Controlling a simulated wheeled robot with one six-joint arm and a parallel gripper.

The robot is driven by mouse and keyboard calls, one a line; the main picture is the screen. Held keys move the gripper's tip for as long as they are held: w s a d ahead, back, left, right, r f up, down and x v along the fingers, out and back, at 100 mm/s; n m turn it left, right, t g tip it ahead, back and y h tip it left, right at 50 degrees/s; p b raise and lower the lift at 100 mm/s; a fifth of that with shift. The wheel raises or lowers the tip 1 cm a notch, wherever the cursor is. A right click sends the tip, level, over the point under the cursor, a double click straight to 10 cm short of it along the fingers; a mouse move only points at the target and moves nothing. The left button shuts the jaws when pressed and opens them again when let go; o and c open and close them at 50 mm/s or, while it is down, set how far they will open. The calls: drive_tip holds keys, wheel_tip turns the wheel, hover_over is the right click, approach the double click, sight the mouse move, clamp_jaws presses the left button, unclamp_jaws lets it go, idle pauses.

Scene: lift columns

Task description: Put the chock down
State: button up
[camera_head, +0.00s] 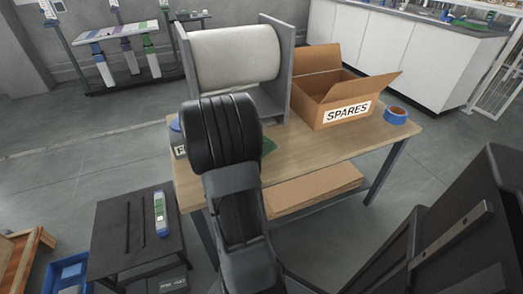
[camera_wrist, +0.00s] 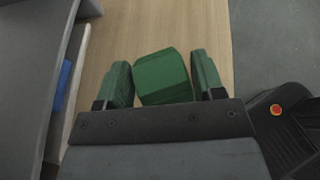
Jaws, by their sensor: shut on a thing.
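The chock (camera_wrist: 162,77) is a green block between the two green fingers of my gripper (camera_wrist: 163,80) in the wrist view. My gripper is shut on it, and the chock sits slightly turned between the fingers. The wooden tabletop (camera_wrist: 150,28) lies beneath it; I cannot tell whether the chock touches the wood. In the head view my dark arm hides most of the gripper. Only a small green patch (camera_head: 268,147) shows beside the arm over the table (camera_head: 330,148); I cannot tell whether it is chock or finger.
A large white roll (camera_head: 236,58) in a grey stand (camera_head: 275,70) stands at the table's back. An open SPARES box (camera_head: 313,107) and a blue tape ring (camera_head: 396,115) are at the right. Bare wood lies in front of the box. A black side table (camera_head: 120,235) stands lower left.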

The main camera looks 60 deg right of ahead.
drive_tip(key=shift+w+d+f, duration=0.1)
drive_tip(key=shift+d+f, duration=0.1)
drive_tip(key=shift+f, duration=0.05)
drive_tip(key=shift+w+d+f+b, duration=0.15)
drive_tip(key=shift+f+b, duration=0.25)
drive_tip(key=shift+f, duration=0.5)
drive_tip(key=shift+d+f+b, duration=0.1)
drive_tip(key=shift+f+b, duration=0.25)
drive_tip(key=shift+f, duration=0.55)
drive_tip(key=shift+f, duration=0.15)
drive_tip(key=shift+f, duration=0.1)
drive_tip(key=o, duration=1.1)
